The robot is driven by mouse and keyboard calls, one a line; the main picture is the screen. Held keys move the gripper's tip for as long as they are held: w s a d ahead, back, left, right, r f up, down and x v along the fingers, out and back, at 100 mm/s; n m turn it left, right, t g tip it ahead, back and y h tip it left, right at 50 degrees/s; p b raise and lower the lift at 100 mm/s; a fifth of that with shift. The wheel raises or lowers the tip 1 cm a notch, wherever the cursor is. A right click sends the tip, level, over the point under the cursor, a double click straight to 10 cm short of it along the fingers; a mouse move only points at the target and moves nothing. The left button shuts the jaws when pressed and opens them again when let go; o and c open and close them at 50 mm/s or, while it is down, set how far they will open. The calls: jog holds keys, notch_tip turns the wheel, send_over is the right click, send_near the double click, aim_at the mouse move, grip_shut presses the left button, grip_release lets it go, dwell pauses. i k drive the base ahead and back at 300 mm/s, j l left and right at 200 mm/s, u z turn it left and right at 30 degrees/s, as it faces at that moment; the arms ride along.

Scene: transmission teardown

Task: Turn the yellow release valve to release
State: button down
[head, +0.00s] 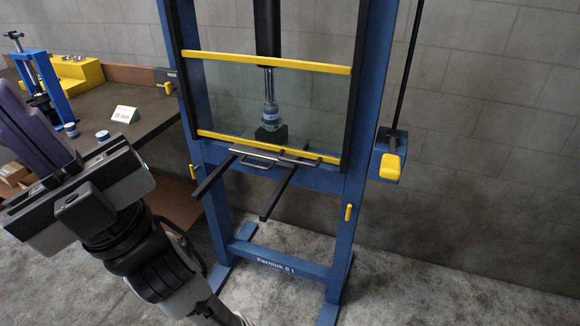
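A blue press frame (355,180) stands against the wall. A small yellow piece (348,212) sits lower on the right column, and another (193,198) on the left column. I cannot tell for certain which yellow part is the release valve. My gripper (20,135) is at the far left, well away from the press's right side. Its purple fingers run off the left edge, so their opening is not clear.
A clear guard with yellow bars (265,62) covers the press front, over a blue-white cylinder (270,115). Two dark arms (278,195) stick out forward. A workbench (150,112) stands at left. The floor right of the press is clear.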

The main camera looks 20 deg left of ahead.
aim_at(169, 89)
jog(key=u, duration=1.25)
jog(key=i+j, duration=0.15)
jog(key=i, duration=0.45)
jog(key=l+z, duration=0.05)
